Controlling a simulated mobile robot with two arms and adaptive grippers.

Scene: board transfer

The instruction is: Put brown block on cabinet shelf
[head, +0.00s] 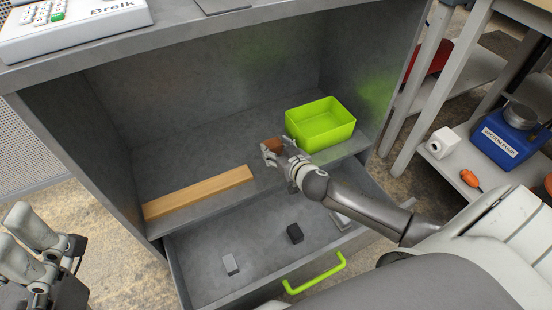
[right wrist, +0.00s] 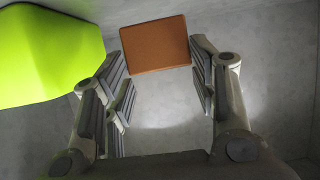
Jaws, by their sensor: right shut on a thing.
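The brown block (head: 272,145) is at the fingertips of my right gripper (head: 277,152), over the cabinet shelf (head: 205,152). The block also shows between the fingertips in the right wrist view (right wrist: 155,44). My right gripper is shut on it. I cannot tell whether the block touches the shelf. Part of the block is hidden by the fingers in the head view. My left gripper (head: 52,262) is at the lower left, outside the cabinet and far from the block; its finger opening is unclear.
A green bin (head: 322,140) stands on the shelf, right of the block. A wooden board (head: 200,192) lies along the shelf's front left. The open drawer (head: 262,262) below holds a grey block (head: 230,264), a black block (head: 295,233) and a light grey piece. The shelf behind the board is clear.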

